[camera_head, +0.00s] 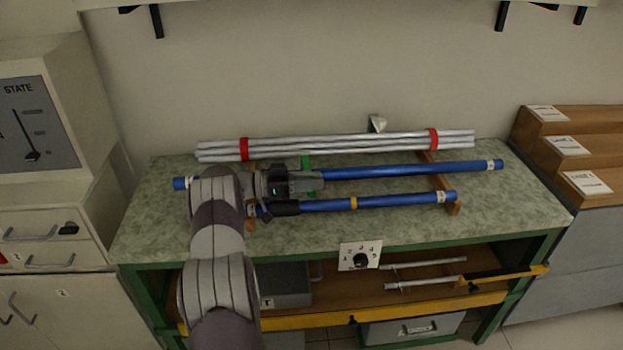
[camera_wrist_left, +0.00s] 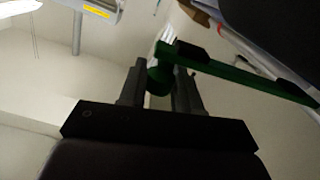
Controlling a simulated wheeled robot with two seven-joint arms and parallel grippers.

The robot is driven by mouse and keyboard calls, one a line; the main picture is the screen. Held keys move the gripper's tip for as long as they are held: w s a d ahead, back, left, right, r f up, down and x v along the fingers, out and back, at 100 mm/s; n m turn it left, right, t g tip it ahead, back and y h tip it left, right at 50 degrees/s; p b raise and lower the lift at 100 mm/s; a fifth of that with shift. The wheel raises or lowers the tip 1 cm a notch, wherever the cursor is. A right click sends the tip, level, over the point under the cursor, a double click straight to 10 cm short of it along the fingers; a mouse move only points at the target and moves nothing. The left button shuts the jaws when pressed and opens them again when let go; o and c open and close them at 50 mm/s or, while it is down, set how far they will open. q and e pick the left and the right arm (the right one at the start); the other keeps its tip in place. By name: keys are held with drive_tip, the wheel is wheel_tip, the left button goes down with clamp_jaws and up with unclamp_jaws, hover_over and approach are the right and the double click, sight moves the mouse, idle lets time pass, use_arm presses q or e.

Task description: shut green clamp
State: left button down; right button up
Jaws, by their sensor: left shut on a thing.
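The green clamp (camera_head: 306,162) shows as a small green part at the blue rods, mostly hidden behind my left gripper in the head view. In the left wrist view the clamp (camera_wrist_left: 240,74) is a long green bar with dark pads and a rounded green knob end. My left gripper (camera_head: 316,181) is over the upper blue rod (camera_head: 400,171). In the left wrist view its fingers (camera_wrist_left: 160,82) are shut on the green knob end. The clamp's angle to the rod is hard to tell. My right gripper is not in view.
A lower blue rod (camera_head: 390,202) with a yellow band lies in front on wooden supports. Silver rods bundled with red bands (camera_head: 340,145) lie behind. The bench top (camera_head: 150,222) is clear at its left. Wooden steps (camera_head: 580,150) stand right, and a panel with a lever (camera_head: 30,125) left.

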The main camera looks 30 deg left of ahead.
sight(312, 194)
use_arm(q)
drive_tip(key=shift+s+d+f+b, duration=0.15)
drive_tip(key=shift+f+b, duration=0.1)
drive_tip(key=shift+f, duration=0.55)
drive_tip(key=shift+s+d+f+b, duration=0.15)
drive_tip(key=shift+f+b, duration=0.1)
drive_tip(key=shift+f, duration=0.5)
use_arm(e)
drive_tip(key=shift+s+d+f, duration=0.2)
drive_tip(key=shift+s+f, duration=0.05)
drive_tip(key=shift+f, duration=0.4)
use_arm(q)
drive_tip(key=shift+f, duration=0.2)
drive_tip(key=c, duration=0.9)
unclamp_jaws()
drive_tip(key=shift+s+d+r, duration=0.1)
drive_tip(key=shift+s+r, duration=0.05)
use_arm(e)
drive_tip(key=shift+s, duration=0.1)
use_arm(q)
drive_tip(key=shift+r, duration=0.15)
drive_tip(key=b+v, duration=0.1)
drive_tip(key=v, duration=1.1)
drive_tip(key=shift+a, duration=0.4)
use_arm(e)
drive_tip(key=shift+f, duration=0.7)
use_arm(q)
drive_tip(key=shift+s, duration=0.15)
